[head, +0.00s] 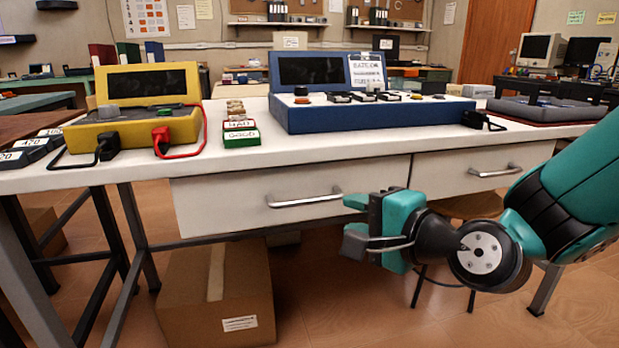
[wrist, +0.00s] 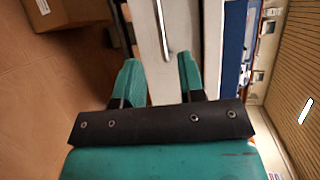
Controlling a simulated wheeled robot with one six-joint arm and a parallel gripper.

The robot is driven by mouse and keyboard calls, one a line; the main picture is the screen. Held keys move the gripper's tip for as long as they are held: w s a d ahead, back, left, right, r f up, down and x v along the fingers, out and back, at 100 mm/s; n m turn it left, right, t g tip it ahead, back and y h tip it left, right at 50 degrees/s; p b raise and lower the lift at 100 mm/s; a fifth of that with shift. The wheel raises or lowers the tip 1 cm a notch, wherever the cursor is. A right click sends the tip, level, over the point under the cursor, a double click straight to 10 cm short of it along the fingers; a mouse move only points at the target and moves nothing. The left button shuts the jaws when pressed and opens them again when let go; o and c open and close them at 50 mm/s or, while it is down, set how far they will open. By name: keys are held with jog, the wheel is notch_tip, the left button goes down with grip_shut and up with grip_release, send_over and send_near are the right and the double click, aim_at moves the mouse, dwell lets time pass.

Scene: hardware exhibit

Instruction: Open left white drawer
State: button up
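The left white drawer (head: 240,203) is shut under the white table, with a silver bar handle (head: 305,198) on its front. My gripper (head: 352,222) is in front of the drawer, to the right of the handle and a little lower in the head view. In the wrist view my gripper (wrist: 160,82) is open, with its teal fingers apart and nothing between them. The handle (wrist: 162,30) runs up and down ahead of the fingers there, apart from them. The right white drawer (head: 470,170) with its own handle (head: 496,170) is also shut.
A yellow test box (head: 135,128) with red and black leads and a blue console (head: 375,115) stand on the white tabletop (head: 290,147). A cardboard box (head: 215,295) is on the floor below the left drawer. The space before the drawer's left part is clear.

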aim_at(312, 202)
jog(key=p+x, duration=0.4)
jog(key=x, duration=0.7)
jog(key=shift+w+a, duration=0.15)
jog(key=shift+w, duration=0.1)
grip_shut()
